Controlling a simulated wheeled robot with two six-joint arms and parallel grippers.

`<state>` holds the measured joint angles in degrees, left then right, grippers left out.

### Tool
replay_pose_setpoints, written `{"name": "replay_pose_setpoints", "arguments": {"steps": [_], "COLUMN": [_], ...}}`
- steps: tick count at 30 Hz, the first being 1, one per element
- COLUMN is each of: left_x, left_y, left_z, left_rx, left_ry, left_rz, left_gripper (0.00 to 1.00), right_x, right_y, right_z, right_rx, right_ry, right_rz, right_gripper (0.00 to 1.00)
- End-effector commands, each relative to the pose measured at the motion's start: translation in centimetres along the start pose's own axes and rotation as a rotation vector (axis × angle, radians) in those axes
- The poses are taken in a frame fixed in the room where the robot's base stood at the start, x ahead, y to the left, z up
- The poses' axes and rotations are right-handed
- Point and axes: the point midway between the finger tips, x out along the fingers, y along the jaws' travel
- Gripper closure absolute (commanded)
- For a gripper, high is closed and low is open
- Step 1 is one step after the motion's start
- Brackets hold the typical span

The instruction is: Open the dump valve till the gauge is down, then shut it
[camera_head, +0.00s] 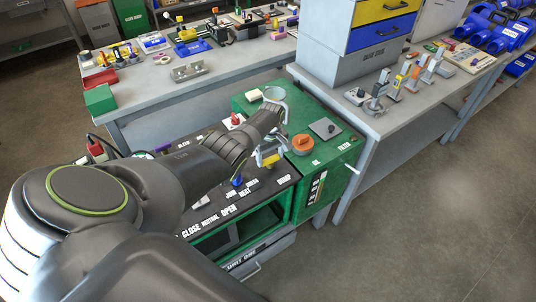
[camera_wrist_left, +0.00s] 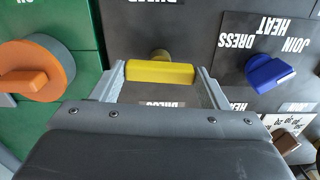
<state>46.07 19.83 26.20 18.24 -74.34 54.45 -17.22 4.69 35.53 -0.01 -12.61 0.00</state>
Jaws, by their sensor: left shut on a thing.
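A yellow bar handle (camera_head: 270,160) stands on the dark top panel of the green cart (camera_head: 348,155). In the left wrist view the yellow handle (camera_wrist_left: 160,72) lies crosswise, parallel to the panel's label rows, on a brass-coloured stem. The label above it is upside down and cut off, seemingly "DUMP". My left gripper (camera_head: 268,152) reaches down over the panel and is shut on the yellow handle, a fingertip at each end (camera_wrist_left: 160,76). No gauge reading can be made out; my left arm covers much of the panel. My right gripper is not in view.
An orange round knob (camera_head: 303,145) and a blue knob (camera_head: 238,181) flank the yellow handle closely. A red knob (camera_head: 236,119) and a clear cup (camera_head: 275,95) stand behind. Grey benches with tools (camera_head: 240,60) lie beyond; floor (camera_head: 440,200) at right is clear.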

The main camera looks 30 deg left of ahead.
Motion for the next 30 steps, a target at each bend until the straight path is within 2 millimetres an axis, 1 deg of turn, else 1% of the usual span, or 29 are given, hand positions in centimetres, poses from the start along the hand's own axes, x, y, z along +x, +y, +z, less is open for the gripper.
{"name": "replay_pose_setpoints", "arguments": {"steps": [1,9,22,23,27,30], "left_x": [-0.53,-0.54,-0.59,-0.59,-0.43,-0.31], "left_y": [0.2,0.24,0.29,0.3,0.24,0.18], "left_z": [-0.62,-0.68,-0.72,-0.72,-0.51,-0.36], "left_rx": [-0.019,-0.077,-0.084,-0.084,-0.083,-0.082], "left_ry": [0.016,0.017,0.017,0.017,0.012,0.009], "left_rz": [0.008,0.01,0.012,0.012,0.009,0.006], "left_gripper": [0.55,0.55,0.55,0.28,0.1,0.1], "right_x": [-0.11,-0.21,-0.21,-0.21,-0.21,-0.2], "right_y": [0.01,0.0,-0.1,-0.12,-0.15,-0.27], "right_z": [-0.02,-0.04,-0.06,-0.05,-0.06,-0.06], "right_rx": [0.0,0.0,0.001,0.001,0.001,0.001], "right_ry": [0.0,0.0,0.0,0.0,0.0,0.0], "right_rz": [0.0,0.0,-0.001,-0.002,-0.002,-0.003], "right_gripper": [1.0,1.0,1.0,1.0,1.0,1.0]}}
